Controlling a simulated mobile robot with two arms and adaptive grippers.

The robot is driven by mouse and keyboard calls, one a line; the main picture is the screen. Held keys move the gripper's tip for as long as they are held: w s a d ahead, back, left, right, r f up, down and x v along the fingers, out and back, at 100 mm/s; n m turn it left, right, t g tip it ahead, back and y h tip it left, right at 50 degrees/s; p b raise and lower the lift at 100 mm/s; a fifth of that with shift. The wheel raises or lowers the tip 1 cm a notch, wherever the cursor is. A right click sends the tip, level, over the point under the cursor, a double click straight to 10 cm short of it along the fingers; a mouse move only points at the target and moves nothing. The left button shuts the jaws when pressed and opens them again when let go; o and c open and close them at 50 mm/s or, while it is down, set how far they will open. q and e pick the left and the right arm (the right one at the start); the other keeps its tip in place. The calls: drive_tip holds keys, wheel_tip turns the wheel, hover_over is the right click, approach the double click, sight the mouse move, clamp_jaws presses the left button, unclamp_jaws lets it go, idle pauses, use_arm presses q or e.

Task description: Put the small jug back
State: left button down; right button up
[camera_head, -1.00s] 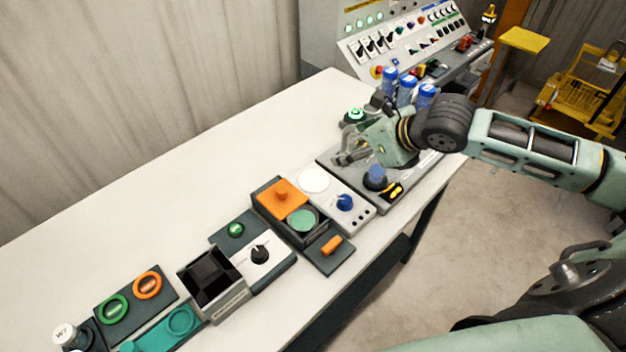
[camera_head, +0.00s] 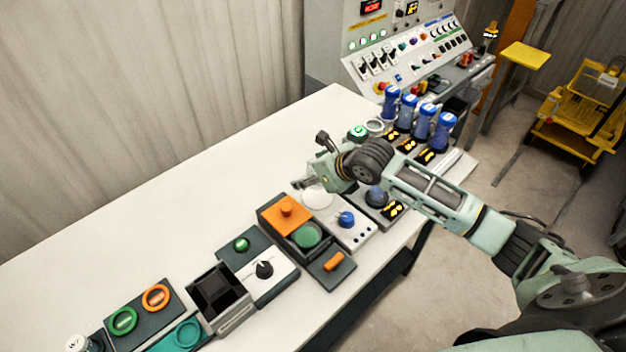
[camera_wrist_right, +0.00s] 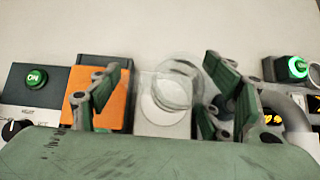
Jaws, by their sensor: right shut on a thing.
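The small jug (camera_wrist_right: 180,82) is clear and see-through. In the right wrist view it shows between the two fingers of my right gripper (camera_wrist_right: 163,85), which is shut on it. In the head view my right gripper (camera_head: 306,183) is over the white round plate (camera_head: 319,199) of a small device with a blue knob. The jug is hard to make out there, being clear and partly hidden by the hand. The white plate also shows behind the jug in the wrist view (camera_wrist_right: 160,116). I cannot tell whether the jug touches the plate. My left gripper is not in view.
A box with an orange lid (camera_head: 283,212) stands just left of the plate. Several blue-capped bottles (camera_head: 422,121) stand in a row behind my right arm, near the control panel (camera_head: 405,50). The table's back left part (camera_head: 180,190) is clear.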

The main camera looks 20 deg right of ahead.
sight(316, 185)
wheel_tip(316, 185, down, 3)
drive_tip(key=shift+s+f+p, duration=0.1)
drive_tip(key=shift+p, duration=0.45)
drive_tip(key=shift+f+b, duration=0.55)
drive_tip(key=shift+f, duration=0.15)
drive_tip(key=o, duration=1.4)
drive_tip(key=shift+r, duration=0.1)
